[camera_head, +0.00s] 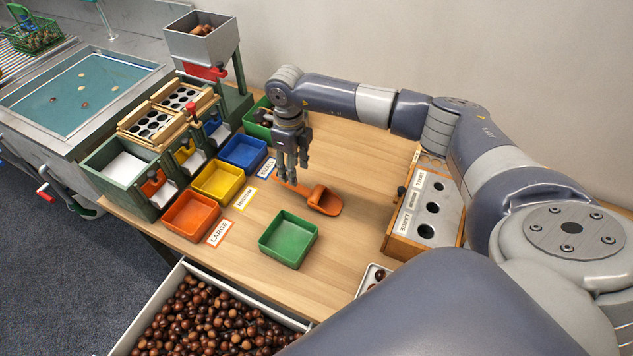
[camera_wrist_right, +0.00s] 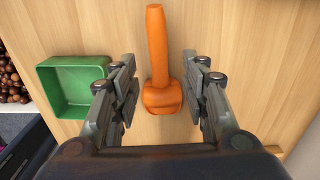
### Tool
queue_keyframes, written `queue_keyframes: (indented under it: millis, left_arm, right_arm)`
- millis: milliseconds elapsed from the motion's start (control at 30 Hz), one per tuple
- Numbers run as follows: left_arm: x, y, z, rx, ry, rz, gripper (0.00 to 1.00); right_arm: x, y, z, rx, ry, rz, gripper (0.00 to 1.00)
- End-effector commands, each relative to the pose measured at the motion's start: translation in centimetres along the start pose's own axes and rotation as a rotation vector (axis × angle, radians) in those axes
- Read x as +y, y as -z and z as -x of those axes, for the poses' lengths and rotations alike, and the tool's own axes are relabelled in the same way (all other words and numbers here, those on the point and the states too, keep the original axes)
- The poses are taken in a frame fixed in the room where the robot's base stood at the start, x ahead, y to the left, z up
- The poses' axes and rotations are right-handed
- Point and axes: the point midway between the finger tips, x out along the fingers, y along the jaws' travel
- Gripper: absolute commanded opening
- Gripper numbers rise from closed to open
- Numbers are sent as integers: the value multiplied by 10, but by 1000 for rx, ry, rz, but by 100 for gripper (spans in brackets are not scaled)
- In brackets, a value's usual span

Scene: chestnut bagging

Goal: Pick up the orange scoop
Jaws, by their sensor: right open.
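The orange scoop (camera_head: 323,200) lies on the wooden table, between the coloured trays and the sizing box. In the head view its handle runs up and left, under my right gripper (camera_head: 291,160). In the right wrist view the scoop (camera_wrist_right: 160,70) lies between the two fingers of my right gripper (camera_wrist_right: 160,90), with the handle pointing up. The fingers are open, one on each side, with gaps to the scoop. How high the fingers are above the table is hard to tell. My left gripper is not in view.
A green tray (camera_head: 289,240) stands just in front of the scoop. Orange (camera_head: 190,216), yellow (camera_head: 217,182) and blue (camera_head: 243,153) trays line the left side. A wooden box with holes (camera_head: 428,214) stands right. A crate of chestnuts (camera_head: 143,320) is at the front.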

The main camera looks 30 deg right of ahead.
Motion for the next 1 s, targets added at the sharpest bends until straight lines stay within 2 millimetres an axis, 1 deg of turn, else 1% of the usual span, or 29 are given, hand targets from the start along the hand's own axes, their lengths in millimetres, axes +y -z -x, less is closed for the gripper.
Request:
queue_keyframes:
  millis: [33,100,200,367,600,700,967,1000]
  left_arm:
    - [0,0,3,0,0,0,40]
    - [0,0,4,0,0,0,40]
    - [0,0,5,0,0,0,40]
    - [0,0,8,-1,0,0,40]
    - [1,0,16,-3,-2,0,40]
    - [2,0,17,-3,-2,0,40]
    - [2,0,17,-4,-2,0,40]
    - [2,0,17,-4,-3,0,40]
  right_arm:
    - [1,1,-8,3,-2,0,42]
    - [1,0,-17,1,-1,0,42]
    - [1,0,-27,0,-1,1,42]
    - [1,-2,-37,1,-1,0,42]
    - [2,-6,-69,2,-1,-1,42]
    - [2,-7,-78,1,0,1,42]
    - [1,-7,-82,0,1,1,42]
    - [1,-7,-82,0,1,1,39]
